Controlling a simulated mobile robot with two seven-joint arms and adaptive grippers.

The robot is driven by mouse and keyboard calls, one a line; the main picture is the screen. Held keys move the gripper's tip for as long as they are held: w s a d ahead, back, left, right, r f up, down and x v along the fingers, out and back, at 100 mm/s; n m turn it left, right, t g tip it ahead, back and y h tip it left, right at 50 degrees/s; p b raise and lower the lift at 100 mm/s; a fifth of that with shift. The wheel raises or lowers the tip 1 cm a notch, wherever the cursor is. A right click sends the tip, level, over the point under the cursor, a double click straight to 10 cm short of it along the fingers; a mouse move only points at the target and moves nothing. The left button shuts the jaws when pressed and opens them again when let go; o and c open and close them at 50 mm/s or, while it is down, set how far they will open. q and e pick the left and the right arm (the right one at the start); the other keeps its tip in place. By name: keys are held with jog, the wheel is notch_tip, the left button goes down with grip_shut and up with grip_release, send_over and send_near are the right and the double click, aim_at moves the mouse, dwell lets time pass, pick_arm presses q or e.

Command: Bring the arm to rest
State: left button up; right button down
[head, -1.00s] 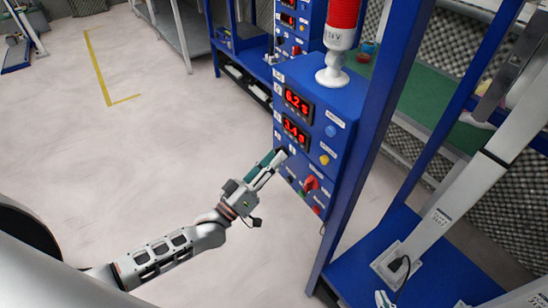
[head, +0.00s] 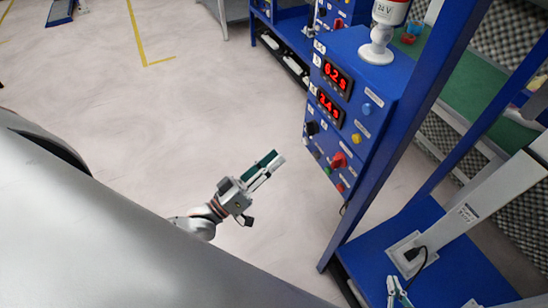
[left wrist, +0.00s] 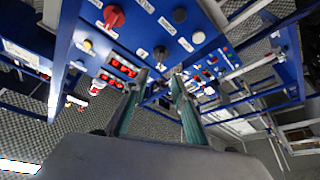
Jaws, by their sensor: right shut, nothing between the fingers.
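My left gripper (head: 266,168) is in the middle of the head view, in the air over the pale floor. It is apart from the blue control panel (head: 381,104) and points up and right toward it. In the left wrist view its two green-padded fingers (left wrist: 155,103) stand apart with nothing between them, so it is open and empty. My right gripper (head: 397,289) shows only partly at the bottom edge of the head view, over the blue bench, shut and empty. Most of my left arm is hidden behind my own body.
The panel carries red displays (head: 337,77), a black knob (head: 312,128) and a red switch (head: 339,159). A blue post (head: 410,130) rises beside it. A lamp base (head: 376,48) stands on top. Clear floor (head: 170,110) lies to the left, with a yellow line (head: 136,34).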

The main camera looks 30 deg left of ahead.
dwell(0.3)
pick_arm(q)
jog(key=s+d+f+m+g+y, duration=0.2)
jog(key=s+d+f+m+g, duration=0.2)
jog(key=d+f, duration=0.3)
jog(key=s+a+f+m+g+y, duration=0.1)
jog(key=s+a+f+g+y, duration=0.4)
jog(key=s+f, duration=0.3)
notch_tip(320, 180, down, 2)
jog(key=shift+a+m, duration=0.4)
